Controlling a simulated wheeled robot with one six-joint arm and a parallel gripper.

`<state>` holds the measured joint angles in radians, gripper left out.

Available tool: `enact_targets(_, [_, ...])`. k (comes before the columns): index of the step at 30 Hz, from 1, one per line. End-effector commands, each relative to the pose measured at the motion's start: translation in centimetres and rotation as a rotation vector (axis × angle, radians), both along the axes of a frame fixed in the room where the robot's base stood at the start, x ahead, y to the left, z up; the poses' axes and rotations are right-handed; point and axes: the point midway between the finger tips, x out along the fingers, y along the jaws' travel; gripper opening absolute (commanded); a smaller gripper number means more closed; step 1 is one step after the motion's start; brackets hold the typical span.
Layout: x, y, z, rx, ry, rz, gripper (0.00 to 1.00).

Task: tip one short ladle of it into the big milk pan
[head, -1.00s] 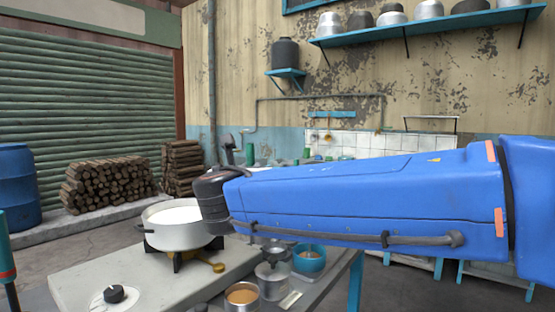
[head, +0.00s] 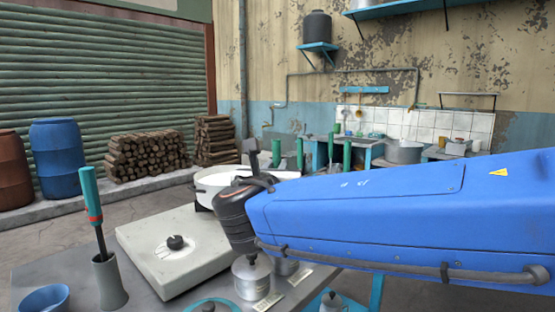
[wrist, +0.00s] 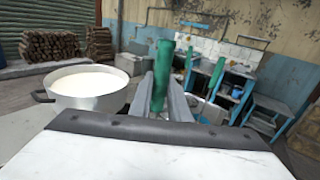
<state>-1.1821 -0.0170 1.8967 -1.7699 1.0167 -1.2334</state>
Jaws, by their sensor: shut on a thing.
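The big milk pan (head: 208,190) stands on the stove at the left of my wrist, with white milk inside. It also shows in the wrist view (wrist: 88,95), left of my fingers, its side handle toward the left. My gripper (wrist: 162,85) is shut on an upright green handle (wrist: 163,65), which rises between the two grey fingers. The handle looks like the ladle's, but its bowl is hidden, so I cannot tell what it holds. In the head view my wrist hides the fingers and part of the pan.
A grey stove block (head: 160,245) with a black knob lies left of my arm. A teal-handled tool (head: 92,205) stands in a grey holder (head: 109,280). A blue bowl (head: 44,298) and a lidded metal pot (head: 251,275) stand near the front edge.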

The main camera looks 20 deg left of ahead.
Motion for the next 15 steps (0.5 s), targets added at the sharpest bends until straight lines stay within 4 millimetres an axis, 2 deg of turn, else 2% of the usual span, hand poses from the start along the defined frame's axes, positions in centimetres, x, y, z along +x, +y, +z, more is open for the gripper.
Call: enact_targets(15, [0.0, 0.0, -4.3, -0.002, 0.001, 0.001, 0.0])
